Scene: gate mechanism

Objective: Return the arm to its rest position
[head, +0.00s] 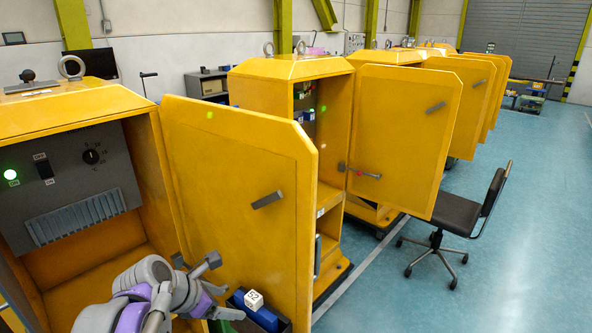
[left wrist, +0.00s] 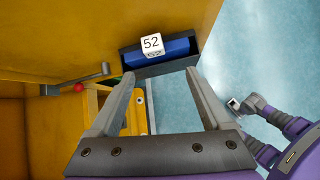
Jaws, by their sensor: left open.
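My left arm comes in from the bottom left of the head view, in front of the open yellow cabinet (head: 55,115). My left gripper (head: 222,287) is near the lower part of that cabinet's open door (head: 235,165). In the left wrist view the gripper (left wrist: 158,76) has its two fingers spread with nothing held between them. Beyond the fingertips is a dark bin (left wrist: 165,70) with a blue item and a white cube (left wrist: 151,44) marked 52.
The cabinet's control panel (head: 75,175) has a lit green lamp (head: 10,174), a switch and a dial. In the left wrist view a lever with a red knob (left wrist: 78,88) is left of the gripper. More open cabinets stand behind. A chair (head: 440,215) stands right on blue floor.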

